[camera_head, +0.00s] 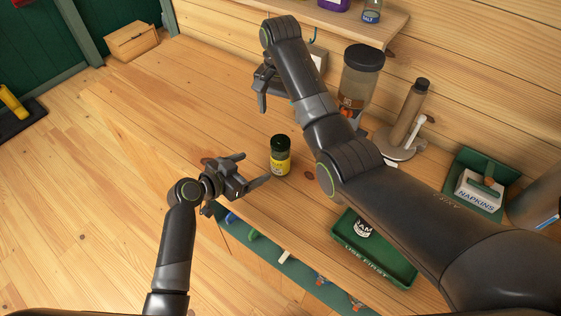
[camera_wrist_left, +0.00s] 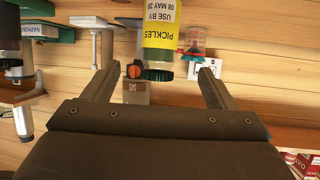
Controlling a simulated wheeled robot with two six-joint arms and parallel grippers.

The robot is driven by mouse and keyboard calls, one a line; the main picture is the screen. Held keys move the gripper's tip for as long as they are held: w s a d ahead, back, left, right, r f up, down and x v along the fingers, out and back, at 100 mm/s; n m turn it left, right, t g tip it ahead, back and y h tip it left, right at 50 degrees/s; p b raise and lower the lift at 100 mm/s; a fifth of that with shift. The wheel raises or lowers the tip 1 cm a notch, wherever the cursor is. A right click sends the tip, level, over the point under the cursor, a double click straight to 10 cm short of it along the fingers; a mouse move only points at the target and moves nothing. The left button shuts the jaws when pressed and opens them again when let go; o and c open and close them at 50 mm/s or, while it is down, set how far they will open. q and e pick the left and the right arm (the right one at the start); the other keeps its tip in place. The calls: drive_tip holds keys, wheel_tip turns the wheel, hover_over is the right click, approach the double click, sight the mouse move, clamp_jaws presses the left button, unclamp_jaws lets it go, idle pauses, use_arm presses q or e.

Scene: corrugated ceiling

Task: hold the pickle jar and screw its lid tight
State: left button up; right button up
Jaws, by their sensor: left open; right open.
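The pickle jar (camera_head: 280,163) stands upright on the wooden counter, with a yellow label and a dark green lid (camera_head: 280,142) on top. My left gripper (camera_head: 254,169) is open just left of the jar, fingers pointing toward it. In the left wrist view, which looks upside down, the jar (camera_wrist_left: 160,35) with its "PICKLES" label and its dark lid (camera_wrist_left: 158,75) appear ahead, between the open fingers (camera_wrist_left: 155,75). My right gripper (camera_head: 270,100) is open and empty, farther back above the counter, partly hidden by its own arm.
A green "USE FIRST" tray (camera_head: 346,244) holding a jam jar (camera_head: 363,229) lies right of the pickle jar. A dark-lidded dispenser (camera_head: 362,75), an upright brown roll on a stand (camera_head: 408,115) and a napkin tray (camera_head: 480,158) line the back wall.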

use_arm(q)
drive_tip(key=shift+b+v, duration=0.55)
drive_tip(key=shift+v, duration=2.05)
drive_tip(key=shift+f, duration=0.15)
